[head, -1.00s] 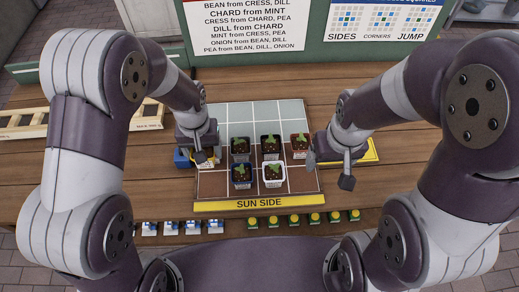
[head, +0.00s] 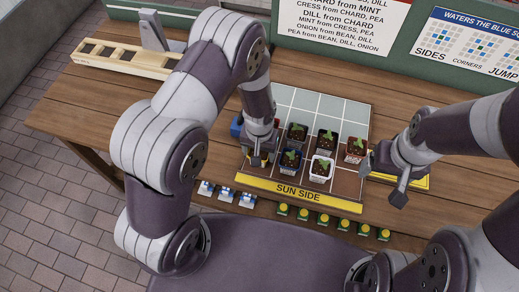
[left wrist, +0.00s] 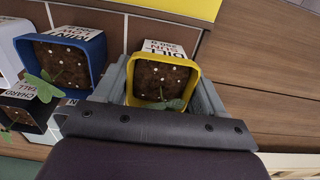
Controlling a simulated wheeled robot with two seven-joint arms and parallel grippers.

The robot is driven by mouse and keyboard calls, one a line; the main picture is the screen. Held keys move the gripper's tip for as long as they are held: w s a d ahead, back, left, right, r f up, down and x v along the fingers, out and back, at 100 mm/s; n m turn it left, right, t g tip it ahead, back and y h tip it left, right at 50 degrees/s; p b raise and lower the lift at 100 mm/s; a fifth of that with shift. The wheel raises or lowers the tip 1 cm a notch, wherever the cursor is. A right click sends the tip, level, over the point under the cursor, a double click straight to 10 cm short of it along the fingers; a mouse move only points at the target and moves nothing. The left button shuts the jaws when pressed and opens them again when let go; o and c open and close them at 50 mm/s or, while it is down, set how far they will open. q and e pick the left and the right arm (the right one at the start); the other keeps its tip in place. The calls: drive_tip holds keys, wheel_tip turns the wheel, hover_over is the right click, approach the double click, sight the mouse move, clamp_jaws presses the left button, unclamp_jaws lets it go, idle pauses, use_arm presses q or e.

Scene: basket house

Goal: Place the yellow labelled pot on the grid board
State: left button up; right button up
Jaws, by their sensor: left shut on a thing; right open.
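The yellow pot (left wrist: 163,104) has dark soil, a green sprout and a white label reading DILL SUN. My left gripper (head: 259,160) is shut on it, with one finger on each side in the left wrist view. The hand mostly hides the pot in the head view. It is at the front-left part of the grid board (head: 346,184), left of the blue pot (head: 290,167). I cannot tell whether it touches the board. The board has grey and brown cells and a yellow SUN SIDE strip (head: 297,193). My right gripper (head: 387,179) is open and empty, right of the board.
Two black pots (head: 297,139) (head: 326,147), a white pot (head: 321,177) and a red-brown pot (head: 354,156) stand on the board. Small blue-white and yellow-green items line the table's front. A wooden rack (head: 125,60) lies at the back left. The grey back cells are clear.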

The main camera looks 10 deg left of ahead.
use_arm(q)
drive_tip(key=shift+f, duration=0.15)
drive_tip(key=o, duration=1.1)
drive_tip(key=shift+s+d, duration=0.1)
drive_tip(key=shift+d, duration=0.05)
drive_tip(key=shift+c, duration=0.2)
drive_tip(key=shift+r, duration=0.3)
wheel_tip(320, 180, up, 12)
drive_tip(key=b, duration=0.1)
drive_tip(key=s+a+r+t, duration=0.1)
drive_tip(key=s+a+r, duration=0.5)
drive_tip(key=s+a, duration=0.1)
drive_tip(key=shift+s+a, duration=0.25)
drive_tip(key=shift+s, duration=0.45)
